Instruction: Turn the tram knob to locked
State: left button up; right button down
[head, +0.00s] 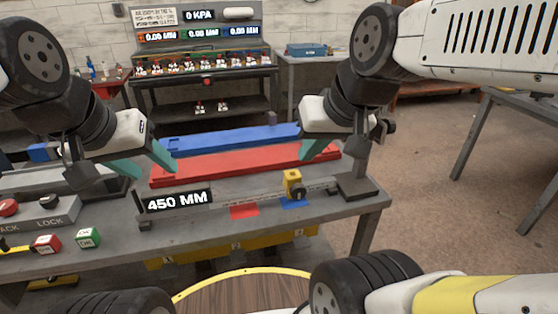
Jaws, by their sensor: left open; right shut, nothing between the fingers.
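A yellow tram block (292,176) sits on the scaled rail (240,194) near its right end, at the front of the bench. A small dark knob (298,194) shows low on the block; its setting is too small to read. My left gripper (157,175) is open and empty at the left end of the red bar, well left of the tram. My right gripper (305,158) is shut and empty, a little above and behind the tram block, over the red bar. They are apart in the picture.
A red bar (235,166) and a blue bar (225,141) lie behind the rail. A "450 MM" display (178,201) stands at the rail's left. A grey button box (40,213) and green and red cubes (88,237) are at the left. Red and blue patches (245,211) mark the bench.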

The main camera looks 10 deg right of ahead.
aim_at(298, 191)
jog(key=k+l+u, duration=0.15)
jog(key=k+l, duration=0.9)
